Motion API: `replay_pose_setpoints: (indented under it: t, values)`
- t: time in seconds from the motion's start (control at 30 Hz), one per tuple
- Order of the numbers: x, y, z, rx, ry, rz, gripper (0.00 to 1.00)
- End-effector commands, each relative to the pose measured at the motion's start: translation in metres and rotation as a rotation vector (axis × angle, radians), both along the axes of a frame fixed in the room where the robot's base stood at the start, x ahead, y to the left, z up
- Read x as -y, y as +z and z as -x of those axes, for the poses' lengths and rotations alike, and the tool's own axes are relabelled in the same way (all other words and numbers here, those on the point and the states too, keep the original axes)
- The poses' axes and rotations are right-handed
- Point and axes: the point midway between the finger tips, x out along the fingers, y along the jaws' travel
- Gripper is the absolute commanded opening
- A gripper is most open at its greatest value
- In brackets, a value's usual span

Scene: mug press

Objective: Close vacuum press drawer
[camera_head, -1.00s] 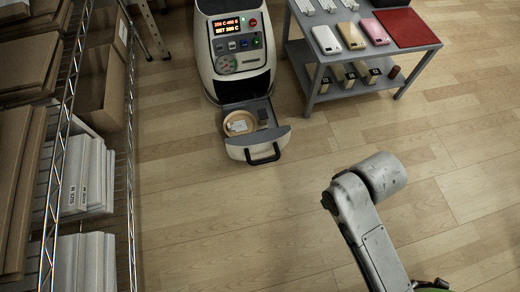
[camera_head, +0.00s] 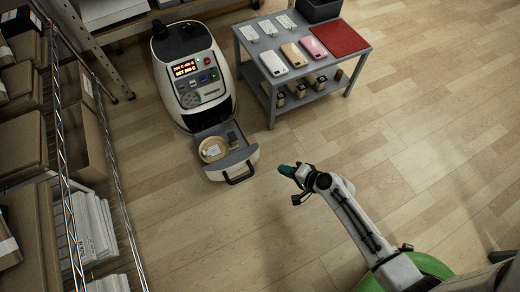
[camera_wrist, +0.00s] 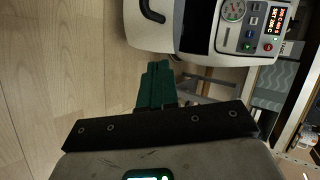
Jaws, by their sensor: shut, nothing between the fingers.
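The white and black vacuum press (camera_head: 188,75) stands at the upper middle of the head view, its display lit. Its drawer (camera_head: 232,157) is pulled out at the bottom front, with a black loop handle (camera_head: 239,175). A round tan object (camera_head: 212,149) lies in the drawer. My gripper (camera_head: 284,169) is shut and empty, its teal fingers pointing left, right of the handle and apart from it. In the wrist view the shut fingers (camera_wrist: 157,68) lie just below the drawer front, and part of the handle (camera_wrist: 150,11) shows at the top.
A grey table (camera_head: 292,73) with phone cases and a red mat (camera_head: 331,37) stands right of the press. A wire shelf (camera_head: 75,170) with boxes is at the left. The wood floor (camera_head: 210,235) in front of the drawer is clear.

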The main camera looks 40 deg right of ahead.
Motion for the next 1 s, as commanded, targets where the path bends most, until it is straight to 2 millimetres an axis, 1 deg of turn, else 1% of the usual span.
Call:
replay_pose_setpoints:
  t: [0.1,0.17,0.27,0.73,0.83,1.0]
  values:
    - [0.008,-0.002,0.000,0.009,-0.066,-0.029,0.00]
    - [0.009,-0.006,-0.003,0.010,-0.074,-0.033,0.00]
    - [0.007,-0.012,-0.013,0.013,-0.072,-0.032,0.00]
    - [-0.004,-0.061,-0.087,0.012,-0.068,-0.031,0.00]
    - [-0.006,-0.058,-0.102,0.013,-0.068,-0.030,0.00]
    - [-0.009,-0.059,-0.117,0.011,-0.068,-0.030,0.00]
